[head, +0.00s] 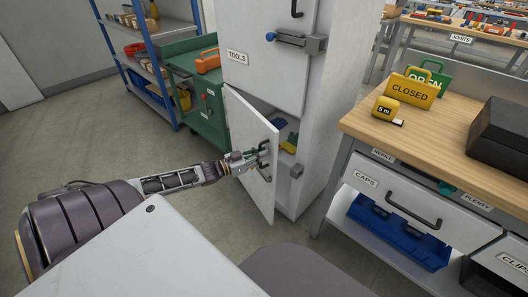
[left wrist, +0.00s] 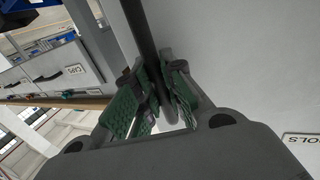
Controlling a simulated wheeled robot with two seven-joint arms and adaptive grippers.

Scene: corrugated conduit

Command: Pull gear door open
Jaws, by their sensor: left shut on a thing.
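The grey lower cabinet door (head: 248,150) stands partly open in the head view, swung out with its free edge away from the cabinet (head: 334,110). My left gripper (head: 256,160) is at the dark handle (head: 265,151) on the door's face, near the free edge. In the left wrist view, the green-padded fingers (left wrist: 158,95) are closed around the dark handle bar (left wrist: 140,28). Through the gap, a shelf with blue, yellow and green items (head: 289,142) shows inside the cabinet. My right gripper is not in view.
The upper door (head: 262,50), labelled TOOLS, is closed, with a latch (head: 298,40). A green cabinet (head: 196,95) stands behind the open door. A wooden workbench (head: 430,140) with drawers is at the right. Grey floor (head: 110,150) is clear at the left.

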